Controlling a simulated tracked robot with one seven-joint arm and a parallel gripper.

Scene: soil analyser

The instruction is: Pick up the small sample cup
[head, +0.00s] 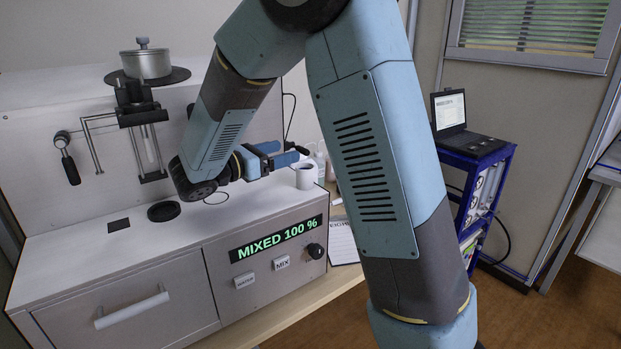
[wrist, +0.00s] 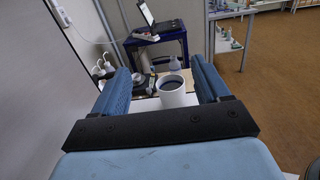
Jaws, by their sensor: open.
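The small sample cup (head: 306,177) is white and stands upright on the right end of the analyser's top. It also shows in the wrist view (wrist: 173,93), with its open rim and dark inside facing up. My gripper (head: 298,153) is open, its blue fingers pointing right toward the cup in the head view. In the wrist view the cup appears between the two fingers of my gripper (wrist: 163,75), nearer the right one. I cannot tell whether a finger touches it.
The analyser (head: 110,262) shows "MIXED 100 %" on its display (head: 278,238). A lidded pot (head: 146,62) sits on a dark plate at the back left. White bottles (head: 319,160) stand behind the cup. A laptop (head: 454,120) rests on a blue rack to the right.

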